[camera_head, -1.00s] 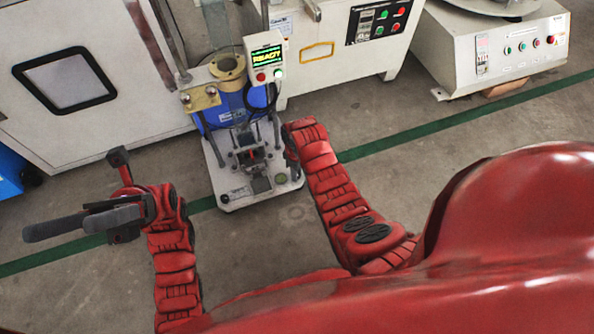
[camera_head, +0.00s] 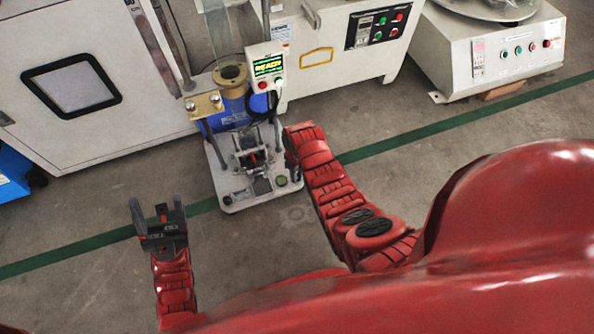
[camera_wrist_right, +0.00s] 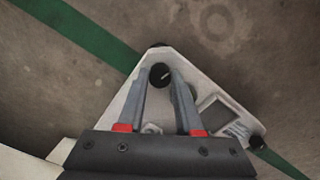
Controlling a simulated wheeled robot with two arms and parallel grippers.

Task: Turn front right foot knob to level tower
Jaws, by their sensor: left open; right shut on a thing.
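The tower (camera_head: 231,108), with a blue cylinder and a clear upper tube, stands on a white base plate (camera_head: 236,203). In the right wrist view the black foot knob (camera_wrist_right: 160,75), with a pale mark on top, sits at the corner of the plate (camera_wrist_right: 117,110). The fingertips of my right gripper (camera_wrist_right: 161,77) are shut on either side of this knob. In the head view the right gripper is mostly hidden beside the base. My left gripper (camera_head: 158,212) is open and empty, left of the base plate, fingers pointing away from me.
A control box (camera_head: 265,67) with a green lit display is mounted on the tower. A white cabinet (camera_head: 120,125) with a dark window stands to the left. Two white machines (camera_head: 335,50) (camera_head: 510,65) stand behind and to the right. The floor left of the base is clear.

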